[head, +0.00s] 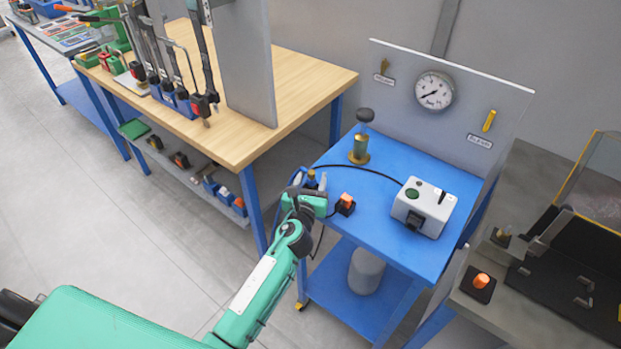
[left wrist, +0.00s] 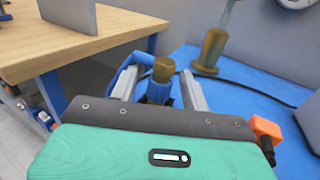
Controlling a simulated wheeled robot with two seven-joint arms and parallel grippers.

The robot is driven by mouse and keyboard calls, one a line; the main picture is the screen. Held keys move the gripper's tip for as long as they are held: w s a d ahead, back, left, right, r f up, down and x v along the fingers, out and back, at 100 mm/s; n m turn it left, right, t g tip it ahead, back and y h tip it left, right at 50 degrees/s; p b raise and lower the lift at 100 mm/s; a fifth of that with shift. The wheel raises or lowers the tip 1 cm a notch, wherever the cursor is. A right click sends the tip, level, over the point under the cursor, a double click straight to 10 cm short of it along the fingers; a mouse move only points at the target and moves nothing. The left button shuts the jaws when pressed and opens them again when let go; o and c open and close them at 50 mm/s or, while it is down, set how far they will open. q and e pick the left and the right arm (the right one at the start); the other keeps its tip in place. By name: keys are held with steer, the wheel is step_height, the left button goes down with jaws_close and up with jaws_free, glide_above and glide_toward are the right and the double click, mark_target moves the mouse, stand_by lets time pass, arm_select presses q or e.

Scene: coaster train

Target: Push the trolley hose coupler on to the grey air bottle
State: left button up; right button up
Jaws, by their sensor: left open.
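The trolley hose coupler appears to be the blue piece with a brass-brown end (head: 311,176) at the trolley's left corner. In the left wrist view the coupler (left wrist: 162,72) stands between the fingers. My left gripper (head: 311,184) is open around it, with a finger on each side (left wrist: 158,80); I cannot tell whether they touch it. A black hose (head: 365,167) runs from near the coupler to the white box. A grey cylinder (head: 366,270) on the trolley's lower shelf may be the grey air bottle; its upper end is partly hidden. My right gripper is not in view.
The blue trolley (head: 391,235) carries a white box (head: 424,207), a brass post with a black knob (head: 360,148) and an orange-and-black piece (head: 346,203) close to my gripper. A gauge panel (head: 432,92) stands behind. A wooden bench (head: 240,145) is left, a grey bench right.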

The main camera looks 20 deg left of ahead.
arm_select(q)
jaws_close()
